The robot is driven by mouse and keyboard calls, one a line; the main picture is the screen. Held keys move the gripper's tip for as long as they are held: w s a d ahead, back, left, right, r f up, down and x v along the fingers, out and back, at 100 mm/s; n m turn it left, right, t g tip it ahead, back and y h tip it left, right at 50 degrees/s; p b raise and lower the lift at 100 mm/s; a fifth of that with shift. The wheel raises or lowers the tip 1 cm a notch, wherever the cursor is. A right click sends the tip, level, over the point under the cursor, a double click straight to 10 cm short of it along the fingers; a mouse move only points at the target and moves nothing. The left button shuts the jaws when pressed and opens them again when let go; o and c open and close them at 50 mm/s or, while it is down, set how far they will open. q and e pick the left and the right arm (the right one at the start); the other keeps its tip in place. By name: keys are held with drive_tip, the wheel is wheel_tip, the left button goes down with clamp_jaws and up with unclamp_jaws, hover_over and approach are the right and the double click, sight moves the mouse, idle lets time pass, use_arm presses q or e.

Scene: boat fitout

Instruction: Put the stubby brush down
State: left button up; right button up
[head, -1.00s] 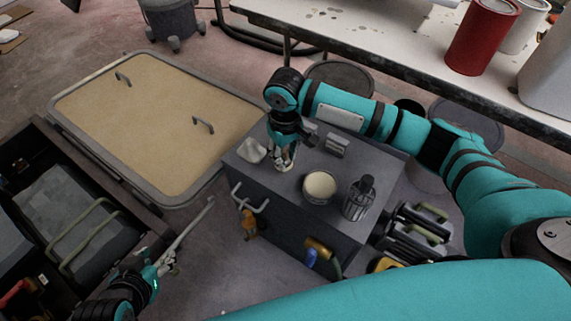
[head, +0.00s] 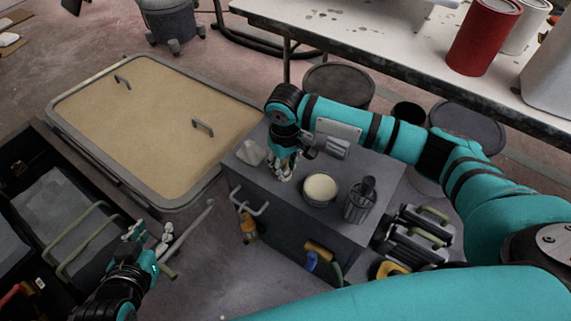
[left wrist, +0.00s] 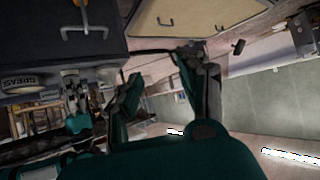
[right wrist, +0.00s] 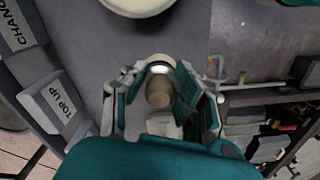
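The stubby brush (right wrist: 158,92), with a brown handle, a shiny metal band and a pale end, is between the fingers of my right gripper (right wrist: 160,84) in the right wrist view. The fingers appear closed on it. In the head view my right gripper (head: 284,170) points down at the dark box top (head: 235,170), near its back left. The brush is mostly hidden there, and I cannot tell whether it touches the surface. My left gripper (head: 148,234) is low at the left; its fingers stand apart and empty in the left wrist view (left wrist: 165,72).
A pale lump (head: 251,152), a round cream-topped pot (head: 320,188), a dark cup (head: 358,206) and grey labelled blocks (right wrist: 58,102) surround the right gripper. A framed tan panel (head: 150,125) lies left of the box. A workbench (head: 345,38) stands behind.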

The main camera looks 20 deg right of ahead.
drive_tip(key=shift+o, duration=1.4)
